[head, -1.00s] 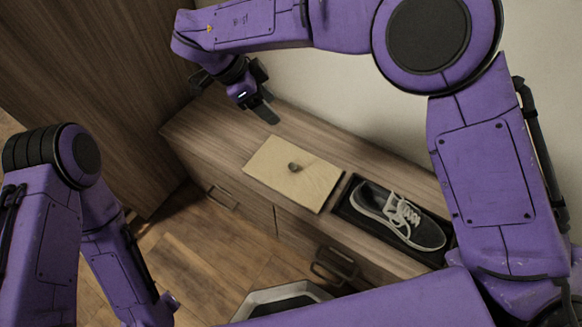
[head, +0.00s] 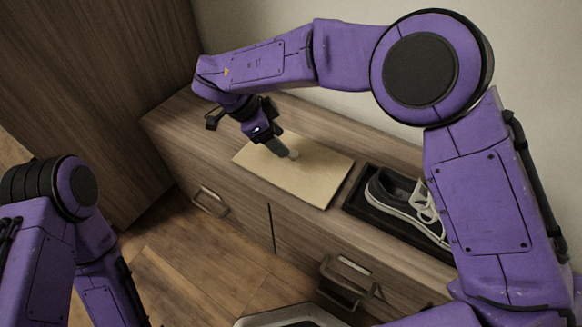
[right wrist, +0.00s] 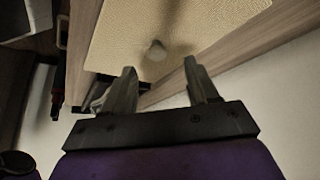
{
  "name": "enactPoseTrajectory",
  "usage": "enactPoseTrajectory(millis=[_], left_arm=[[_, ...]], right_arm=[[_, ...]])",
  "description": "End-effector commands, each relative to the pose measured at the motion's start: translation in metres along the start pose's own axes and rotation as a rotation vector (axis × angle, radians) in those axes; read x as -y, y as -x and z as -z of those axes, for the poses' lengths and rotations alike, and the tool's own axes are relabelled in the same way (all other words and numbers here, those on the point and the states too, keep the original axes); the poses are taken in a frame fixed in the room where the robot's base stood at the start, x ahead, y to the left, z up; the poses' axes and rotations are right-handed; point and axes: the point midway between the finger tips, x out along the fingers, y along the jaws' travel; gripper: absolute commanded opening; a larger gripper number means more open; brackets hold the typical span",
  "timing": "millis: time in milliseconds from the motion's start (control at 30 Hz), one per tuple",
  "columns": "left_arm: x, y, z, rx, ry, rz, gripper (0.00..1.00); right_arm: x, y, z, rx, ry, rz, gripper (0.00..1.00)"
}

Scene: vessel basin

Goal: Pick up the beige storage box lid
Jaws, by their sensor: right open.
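A grey shoe with white laces (head: 405,203) sits in a black tray (head: 362,212) just right of the lid. The cabinet (head: 235,218) has drawers with handles on its front. A wall stands behind it. The cabinet top left of the lid is clear.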

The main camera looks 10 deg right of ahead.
Motion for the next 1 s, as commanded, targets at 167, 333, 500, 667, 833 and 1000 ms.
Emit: enactPoseTrajectory(millis=[167,333,500,667,833,1000], left_arm=[[-0.002,-0.021,-0.01,0.003,0.001,0.0,0.35],[-0.003,-0.031,-0.016,0.006,0.003,-0.001,0.35],[-0.003,-0.029,-0.016,0.006,0.003,-0.001,0.35],[-0.003,-0.029,-0.016,0.006,0.003,-0.001,0.35],[-0.003,-0.029,-0.016,0.007,0.003,-0.001,0.35],[-0.003,-0.029,-0.016,0.007,0.003,-0.001,0.35]], right_arm=[[-0.002,-0.032,-0.001,-0.001,-0.001,0.0,0.58],[-0.003,-0.054,0.002,0.001,-0.002,0.001,0.58],[-0.002,-0.055,0.003,0.002,-0.002,0.003,0.58],[-0.002,-0.055,0.003,0.002,-0.001,0.001,0.36],[-0.002,-0.056,0.003,0.002,-0.002,0.0,0.0],[-0.002,-0.056,0.003,0.002,-0.002,0.0,0.0]])
